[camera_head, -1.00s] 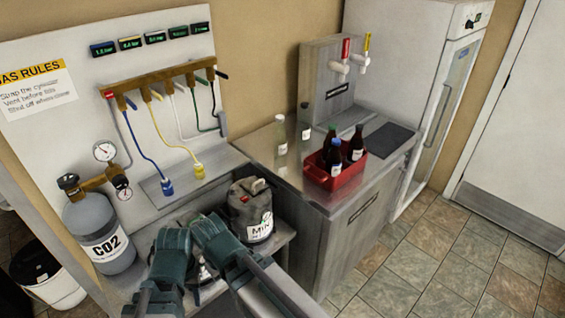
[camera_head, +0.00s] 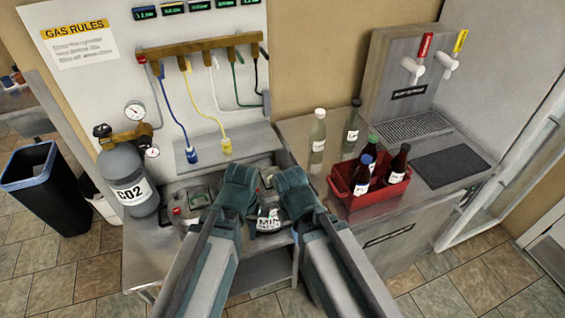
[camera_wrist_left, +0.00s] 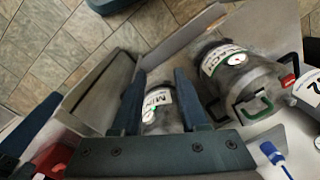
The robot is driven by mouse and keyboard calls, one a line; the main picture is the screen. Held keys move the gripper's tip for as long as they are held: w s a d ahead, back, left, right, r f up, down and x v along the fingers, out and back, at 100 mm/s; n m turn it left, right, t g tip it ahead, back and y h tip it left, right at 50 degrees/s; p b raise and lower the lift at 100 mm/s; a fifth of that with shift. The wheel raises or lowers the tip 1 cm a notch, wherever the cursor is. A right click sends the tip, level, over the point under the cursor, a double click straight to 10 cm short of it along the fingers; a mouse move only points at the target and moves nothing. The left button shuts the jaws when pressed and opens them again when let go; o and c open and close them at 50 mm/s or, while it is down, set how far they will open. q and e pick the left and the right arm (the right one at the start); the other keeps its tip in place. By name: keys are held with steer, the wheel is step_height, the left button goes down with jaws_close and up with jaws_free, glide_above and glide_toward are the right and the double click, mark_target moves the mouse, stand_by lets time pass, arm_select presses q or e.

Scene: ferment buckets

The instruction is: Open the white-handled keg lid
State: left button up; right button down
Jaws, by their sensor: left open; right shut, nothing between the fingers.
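A grey keg (camera_head: 268,222) with a white label stands on the low bench, partly behind my grippers. In the left wrist view a labelled keg (camera_wrist_left: 158,98) shows between my left fingers; its top is hidden. A second keg (camera_wrist_left: 236,70) beside it has a dark-green handle (camera_wrist_left: 254,106) and a red tag; it shows in the head view (camera_head: 190,203) left of my left gripper. I cannot make out a white handle clearly. My left gripper (camera_head: 240,176) is open above the bench. My right gripper (camera_head: 291,181) is shut and empty, to its right.
A CO2 cylinder (camera_head: 127,180) stands at the bench's left end, below the gas panel (camera_head: 85,100) with its hoses. A red crate (camera_head: 340,187) of bottles and a clear bottle (camera_head: 317,140) stand on the right counter. A black bin (camera_head: 45,190) stands on the floor at left.

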arm_select(q)
steer(key=w+a+r+n+p, duration=0.1)
steer(key=w+a+r+p, duration=0.2)
steer(key=a+r+p, duration=0.4)
arm_select(e)
step_height(320, 180, up, 12)
steer(key=f+p, duration=0.1)
steer(key=p, duration=0.1)
arm_select(q)
step_height(320, 180, up, 4)
steer(key=r+m+t, duration=0.1)
steer(key=m+t, duration=0.1)
steer(key=m, duration=1.1)
glide_above(276, 175)
steer(key=s, duration=0.3)
steer(key=w+f+b, duration=0.1)
steer(key=f+b, duration=0.8)
steer(key=w+f+b, duration=0.1)
steer(key=f+b, duration=0.3)
steer(key=f, duration=0.1)
steer(key=shift+w+b, duration=0.3)
steer(key=shift+b, duration=0.05)
arm_select(e)
step_height(276, 175, down, 13)
steer(key=shift+f, duration=0.15)
steer(key=shift+a, duration=0.1)
arm_select(q)
jaws_close()
